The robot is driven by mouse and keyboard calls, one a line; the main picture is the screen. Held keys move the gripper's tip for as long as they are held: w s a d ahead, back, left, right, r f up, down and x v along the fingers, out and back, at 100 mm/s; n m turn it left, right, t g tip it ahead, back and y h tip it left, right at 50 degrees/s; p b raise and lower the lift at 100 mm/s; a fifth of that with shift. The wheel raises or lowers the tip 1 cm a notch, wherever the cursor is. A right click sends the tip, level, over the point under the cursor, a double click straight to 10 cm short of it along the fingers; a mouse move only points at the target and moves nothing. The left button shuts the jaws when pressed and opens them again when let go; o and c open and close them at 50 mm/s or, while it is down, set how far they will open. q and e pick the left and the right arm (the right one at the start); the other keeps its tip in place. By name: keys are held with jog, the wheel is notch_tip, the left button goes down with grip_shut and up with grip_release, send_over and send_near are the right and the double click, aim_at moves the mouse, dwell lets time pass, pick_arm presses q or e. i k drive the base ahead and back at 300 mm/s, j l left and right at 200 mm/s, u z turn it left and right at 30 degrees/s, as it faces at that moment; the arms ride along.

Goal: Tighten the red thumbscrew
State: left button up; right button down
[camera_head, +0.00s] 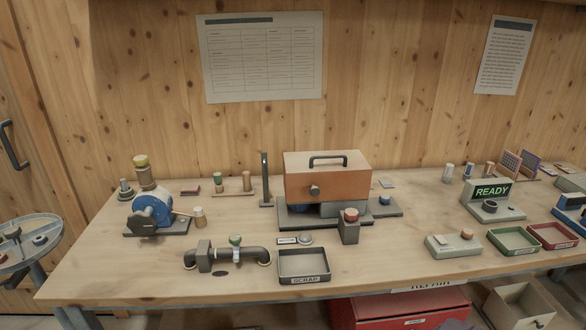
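A red round cap (351,214) sits on top of a dark upright block (350,232) near the front middle of the bench. It may be the red thumbscrew, but its shape is too small to tell for sure. The box sits over a grey base (293,217) with blue round parts. Neither of my grippers is in view.
A blue motor-like unit (152,209) stands at left. A READY display (492,191) and green and red trays stand at right.

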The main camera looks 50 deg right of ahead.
aim_at(350, 214)
jog(key=z, duration=1.7)
